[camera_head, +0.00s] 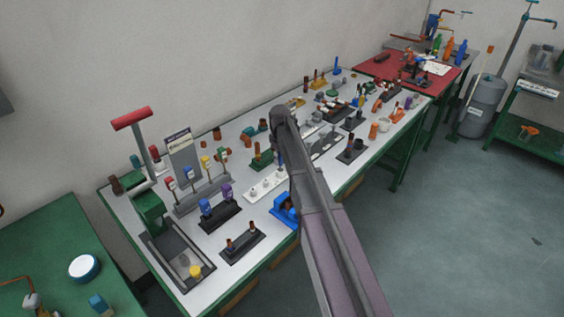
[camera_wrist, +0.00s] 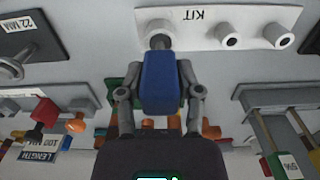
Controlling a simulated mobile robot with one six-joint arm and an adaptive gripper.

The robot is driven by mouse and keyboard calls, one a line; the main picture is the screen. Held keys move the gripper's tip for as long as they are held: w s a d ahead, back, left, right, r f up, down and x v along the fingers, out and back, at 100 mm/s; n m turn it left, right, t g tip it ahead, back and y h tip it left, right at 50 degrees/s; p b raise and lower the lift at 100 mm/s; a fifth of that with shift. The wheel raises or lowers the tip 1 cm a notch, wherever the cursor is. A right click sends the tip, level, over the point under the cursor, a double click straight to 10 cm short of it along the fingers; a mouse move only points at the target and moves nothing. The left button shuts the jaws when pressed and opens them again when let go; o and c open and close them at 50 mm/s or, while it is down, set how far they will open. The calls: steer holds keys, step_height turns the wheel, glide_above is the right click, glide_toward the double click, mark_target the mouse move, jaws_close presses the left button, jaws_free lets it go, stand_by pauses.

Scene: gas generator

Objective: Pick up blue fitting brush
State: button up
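The blue fitting brush (camera_wrist: 161,82) is in the middle of the wrist view, its blue handle towards me. Its grey end meets the white block marked KIT (camera_wrist: 195,27), at the left one of its round sockets in that view. My gripper (camera_wrist: 161,75) has one finger on each side of the blue handle, and both fingertips appear to press against it. In the head view the white block (camera_head: 264,188) is left of my arm. My arm hides most of the brush and the gripper there.
The white-topped bench is crowded. A black rack with blue and purple pieces (camera_head: 220,217) and a blue holder (camera_head: 286,209) stand close by. A green press with a red handle (camera_head: 131,117) rises at the left. The floor at right is clear.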

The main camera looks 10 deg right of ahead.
steer(key=shift+c, duration=1.3)
steer(key=shift+r, duration=0.15)
step_height(320, 180, up, 10)
steer(key=p, duration=1)
steer(key=shift+s, duration=0.1)
